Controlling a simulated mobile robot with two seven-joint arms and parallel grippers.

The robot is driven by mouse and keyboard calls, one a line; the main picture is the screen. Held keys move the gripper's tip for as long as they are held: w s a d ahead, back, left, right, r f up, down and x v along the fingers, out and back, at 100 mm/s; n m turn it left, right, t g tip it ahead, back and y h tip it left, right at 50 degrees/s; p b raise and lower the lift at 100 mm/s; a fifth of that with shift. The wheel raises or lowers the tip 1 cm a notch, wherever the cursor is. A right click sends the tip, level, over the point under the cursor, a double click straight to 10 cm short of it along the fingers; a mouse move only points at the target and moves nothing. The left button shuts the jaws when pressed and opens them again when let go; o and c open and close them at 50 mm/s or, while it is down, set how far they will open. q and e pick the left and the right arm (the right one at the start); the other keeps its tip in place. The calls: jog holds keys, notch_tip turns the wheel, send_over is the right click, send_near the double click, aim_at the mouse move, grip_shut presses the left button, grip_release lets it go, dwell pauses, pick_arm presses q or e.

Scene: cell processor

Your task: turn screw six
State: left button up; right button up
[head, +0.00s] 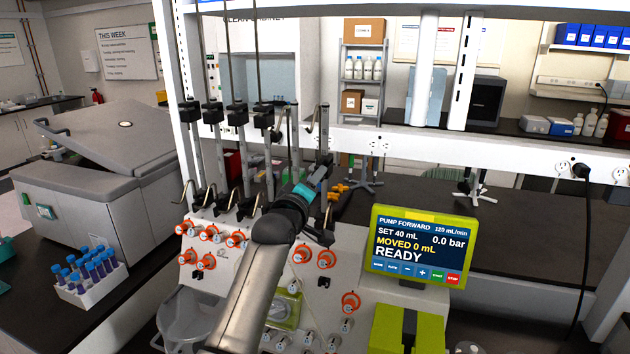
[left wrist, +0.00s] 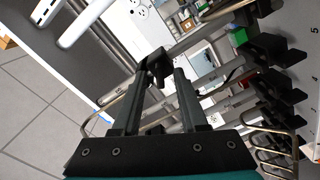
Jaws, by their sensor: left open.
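My left gripper (head: 316,168) reaches up from the bottom of the head view to the right end of a row of rods and clamps. In the left wrist view its black fingers (left wrist: 163,78) are apart. A black clamp block (left wrist: 155,66) shows by the fingertips, mostly in line between them; I cannot tell whether they touch it. Several similar black blocks (left wrist: 278,82) with bent wire handles (left wrist: 292,138) run down the right side, on a panel marked with numbers such as 5. A label for screw six is not legible. My right gripper is not in view.
The white processor front carries several orange-ringed valves (head: 326,259). A yellow-green pump screen (head: 420,247) reads READY, SET 40 mL, MOVED 0 mL, 0.0 bar. A white frame rail (head: 400,143) crosses behind the rods. A tube rack (head: 92,287) stands at left.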

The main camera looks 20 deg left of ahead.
pick_arm(q)
grip_shut()
dwell(0.3)
dwell(0.3)
